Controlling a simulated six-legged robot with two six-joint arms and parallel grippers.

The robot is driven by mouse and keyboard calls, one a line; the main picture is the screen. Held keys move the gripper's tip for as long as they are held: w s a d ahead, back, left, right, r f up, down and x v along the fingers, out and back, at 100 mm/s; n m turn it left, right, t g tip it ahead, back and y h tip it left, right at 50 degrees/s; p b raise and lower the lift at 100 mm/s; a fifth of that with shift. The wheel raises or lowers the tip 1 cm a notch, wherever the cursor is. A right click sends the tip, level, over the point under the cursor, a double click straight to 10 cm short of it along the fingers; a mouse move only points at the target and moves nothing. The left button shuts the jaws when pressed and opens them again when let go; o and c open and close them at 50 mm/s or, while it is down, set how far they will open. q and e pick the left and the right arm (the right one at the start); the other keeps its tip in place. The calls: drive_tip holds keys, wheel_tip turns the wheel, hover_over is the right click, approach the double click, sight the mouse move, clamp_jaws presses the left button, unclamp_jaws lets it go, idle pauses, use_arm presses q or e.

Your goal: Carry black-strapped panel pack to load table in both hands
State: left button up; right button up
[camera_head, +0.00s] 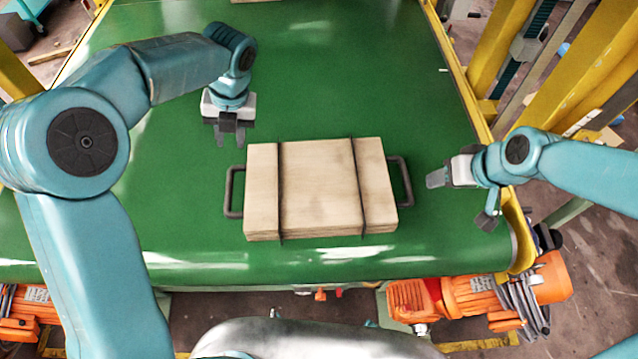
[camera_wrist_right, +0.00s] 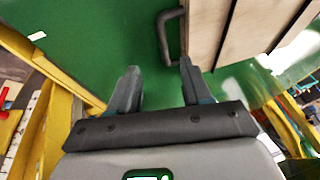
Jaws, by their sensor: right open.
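The panel pack (camera_head: 318,190) is a stack of pale wooden panels with two black straps and a dark handle at each end. It lies flat on the green conveyor belt (camera_head: 350,75). My left gripper (camera_head: 230,138) is above the belt, behind and left of the pack's left handle (camera_head: 230,192), apart from it. Its jaw opening is hard to judge. My right gripper (camera_head: 436,179) is open and empty, just right of the right handle (camera_head: 406,182). In the right wrist view, the pack (camera_wrist_right: 235,30) and its handle (camera_wrist_right: 168,38) are beyond the open fingers (camera_wrist_right: 155,75).
Yellow rails (camera_head: 462,75) edge the belt, with yellow posts (camera_head: 580,90) at the right. Orange motors (camera_head: 480,298) sit below the belt's front edge. Another pale wooden piece (camera_head: 252,1) shows at the top edge. The belt around the pack is clear.

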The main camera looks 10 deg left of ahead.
sight(230, 176)
use_arm(q)
drive_tip(key=x, duration=1.3)
drive_tip(key=shift+s+a+f, duration=0.15)
drive_tip(key=shift+a+f, duration=0.1)
drive_tip(key=shift+f, duration=0.1)
use_arm(e)
drive_tip(key=x, duration=1.3)
drive_tip(key=shift+a+f, duration=0.25)
use_arm(q)
drive_tip(key=shift+f, duration=0.5)
use_arm(e)
drive_tip(key=shift+w+f, duration=0.3)
drive_tip(key=shift+f, duration=0.2)
use_arm(q)
drive_tip(key=shift+a, duration=0.1)
use_arm(e)
drive_tip(key=shift+s+a, duration=0.1)
drive_tip(key=shift+a, duration=0.05)
drive_tip(key=shift+r, duration=0.1)
use_arm(q)
clamp_jaws()
use_arm(e)
drive_tip(key=c, duration=0.7)
clamp_jaws()
use_arm(q)
drive_tip(key=shift+r, duration=0.25)
use_arm(e)
drive_tip(key=shift+r, duration=0.2)
